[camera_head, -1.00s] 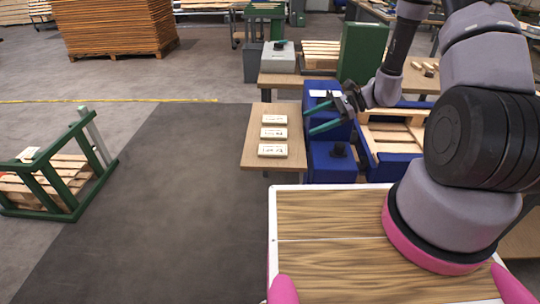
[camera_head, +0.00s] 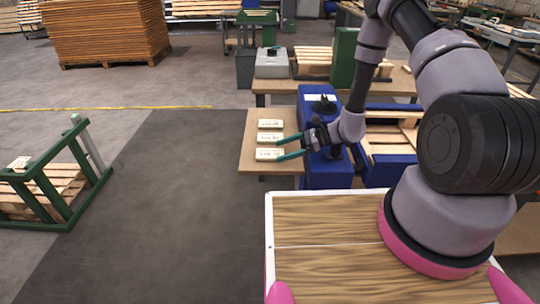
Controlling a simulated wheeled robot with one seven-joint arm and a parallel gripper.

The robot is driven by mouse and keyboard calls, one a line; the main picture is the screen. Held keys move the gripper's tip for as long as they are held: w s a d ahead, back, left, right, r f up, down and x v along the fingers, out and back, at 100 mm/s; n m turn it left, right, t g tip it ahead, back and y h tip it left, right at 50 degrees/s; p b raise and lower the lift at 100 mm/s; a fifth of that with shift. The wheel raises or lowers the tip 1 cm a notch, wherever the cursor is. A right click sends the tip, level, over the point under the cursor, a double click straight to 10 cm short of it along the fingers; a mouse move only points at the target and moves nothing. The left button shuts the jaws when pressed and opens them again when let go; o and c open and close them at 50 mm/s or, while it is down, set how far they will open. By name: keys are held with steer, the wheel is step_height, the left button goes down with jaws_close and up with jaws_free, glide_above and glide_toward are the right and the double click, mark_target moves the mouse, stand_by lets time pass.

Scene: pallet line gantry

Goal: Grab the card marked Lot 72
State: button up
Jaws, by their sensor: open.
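Three pale cards lie in a column on a small wooden table (camera_head: 254,170): a far card (camera_head: 270,124), a middle card (camera_head: 269,138) and a near card (camera_head: 268,154). Each has dark print, too small to read surely, so I cannot tell which is Lot 72. My gripper (camera_head: 278,150) is open and empty, its two green fingers pointing left from the table's right side. In the picture the upper finger's tip overlaps the right end of the middle card, the lower one that of the near card. I cannot tell the gripper's height above them or whether it touches.
A blue machine (camera_head: 322,176) stands right against the table, close beside my gripper. Behind it a longer bench (camera_head: 275,86) carries a grey box (camera_head: 271,63). A green frame with a pallet (camera_head: 50,185) stands at left. The dark floor mat (camera_head: 150,200) between is clear.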

mark_target(270, 154)
steer(key=shift+x, duration=1.2)
steer(key=c, duration=1.3)
